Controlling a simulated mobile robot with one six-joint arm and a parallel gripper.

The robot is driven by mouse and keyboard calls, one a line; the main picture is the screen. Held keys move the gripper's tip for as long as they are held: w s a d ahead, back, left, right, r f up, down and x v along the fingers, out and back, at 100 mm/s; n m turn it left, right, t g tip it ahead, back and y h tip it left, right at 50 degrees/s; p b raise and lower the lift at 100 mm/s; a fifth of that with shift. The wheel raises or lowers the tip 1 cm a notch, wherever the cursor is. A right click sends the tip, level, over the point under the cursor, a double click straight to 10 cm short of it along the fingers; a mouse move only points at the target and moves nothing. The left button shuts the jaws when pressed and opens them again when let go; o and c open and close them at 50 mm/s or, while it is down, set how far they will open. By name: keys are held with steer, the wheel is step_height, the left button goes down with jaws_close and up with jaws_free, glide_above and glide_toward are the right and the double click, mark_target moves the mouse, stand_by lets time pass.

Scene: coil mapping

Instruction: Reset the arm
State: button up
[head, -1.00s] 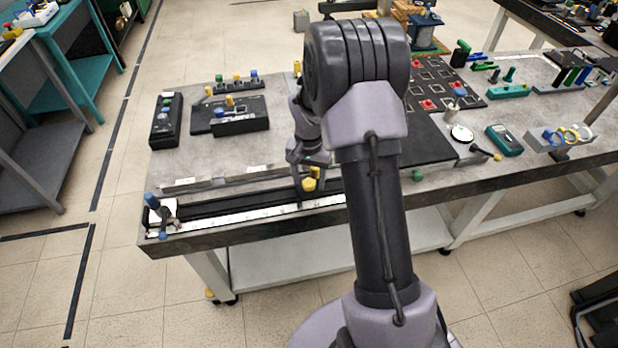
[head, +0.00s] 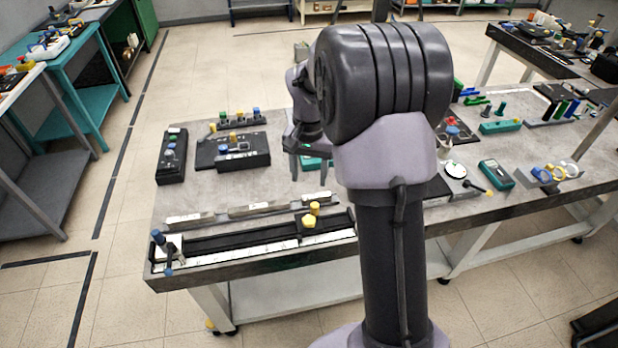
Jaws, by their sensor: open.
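My gripper (head: 308,172) is open and empty, with its two dark fingers pointing down above the workbench (head: 210,200). My arm stands in front and hides part of the bench. A slider with yellow knobs (head: 309,221) sits on the long black track (head: 240,238) at the bench's front edge. The gripper is above and behind this slider, apart from it. A blue-knobbed post (head: 160,240) stands at the track's left end.
Black boxes with colored knobs (head: 232,150) stand at the back left of the bench. Metal bars (head: 262,209) lie behind the track. A green meter (head: 496,173) and a ring holder (head: 552,177) are on the right. The bench surface left of the gripper is partly clear.

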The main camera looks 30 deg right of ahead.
steer(key=s+a+r+n+t+b, duration=0.1)
steer(key=s+a+r+t+b, duration=0.15)
steer(key=s+a+r, duration=0.35)
steer(key=s+a+n+t+y+b, duration=0.1)
steer(key=s+a+b, duration=0.1)
steer(key=s+a, duration=0.4)
steer(key=s+a+r+n+t+y+b, duration=0.1)
steer(key=s+a+n+t+b, duration=0.1)
steer(key=s+a, duration=0.4)
steer(key=s, duration=0.5)
steer(key=shift+s+b, duration=0.3)
steer(key=shift+b, duration=0.05)
